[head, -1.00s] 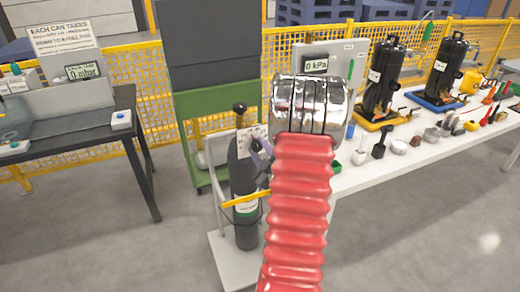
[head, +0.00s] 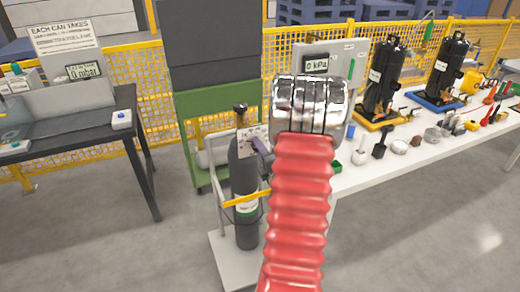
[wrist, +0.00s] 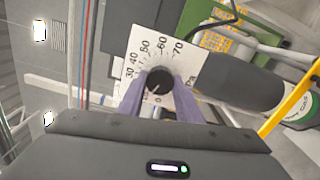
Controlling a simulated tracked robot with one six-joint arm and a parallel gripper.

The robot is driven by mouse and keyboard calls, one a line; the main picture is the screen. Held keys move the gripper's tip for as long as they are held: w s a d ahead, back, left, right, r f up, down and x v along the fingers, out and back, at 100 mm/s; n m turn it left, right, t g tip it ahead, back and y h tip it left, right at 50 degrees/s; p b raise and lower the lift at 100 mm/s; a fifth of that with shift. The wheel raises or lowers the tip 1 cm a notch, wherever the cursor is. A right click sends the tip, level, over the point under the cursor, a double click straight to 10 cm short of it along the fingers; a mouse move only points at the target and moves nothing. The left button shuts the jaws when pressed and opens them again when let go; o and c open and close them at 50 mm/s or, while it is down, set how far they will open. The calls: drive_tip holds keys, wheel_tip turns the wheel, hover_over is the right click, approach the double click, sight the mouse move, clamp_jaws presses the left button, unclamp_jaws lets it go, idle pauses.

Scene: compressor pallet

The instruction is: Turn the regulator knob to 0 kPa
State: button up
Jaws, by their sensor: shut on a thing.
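The regulator knob (wrist: 160,80) is round and black, on a white dial plate (wrist: 146,62) with numbers from 30 to 70 readable in the wrist view. A small white mark on the knob points to the lower left; the numbers there are hidden by a finger. My gripper (wrist: 159,91) has its two purple fingers shut on the knob, one on each side. In the head view my gripper (head: 262,148) is at the white plate (head: 249,136) above a dark gas cylinder (head: 245,180); the knob is hidden there. A display (head: 317,64) reads 0 kPa.
The cylinder stands on a white trolley (head: 225,262) with a yellow strap (head: 245,199). A white table (head: 375,172) with tools and black compressors (head: 383,80) is to the right. A dark table (head: 75,139) is at left. Grey floor is open in front.

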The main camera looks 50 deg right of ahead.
drive_tip(key=shift+s+f+n, duration=0.1)
drive_tip(key=shift+f+n, duration=0.1)
drive_tip(key=shift+n, duration=1.5)
drive_tip(key=shift+s+f+n, duration=0.1)
drive_tip(key=shift+f+n, duration=0.1)
drive_tip(key=shift+n, duration=1.5)
drive_tip(key=o, duration=1)
drive_tip(key=shift+w+r, duration=0.1)
drive_tip(key=shift+r, duration=0.05)
drive_tip(key=shift+o, duration=0.2)
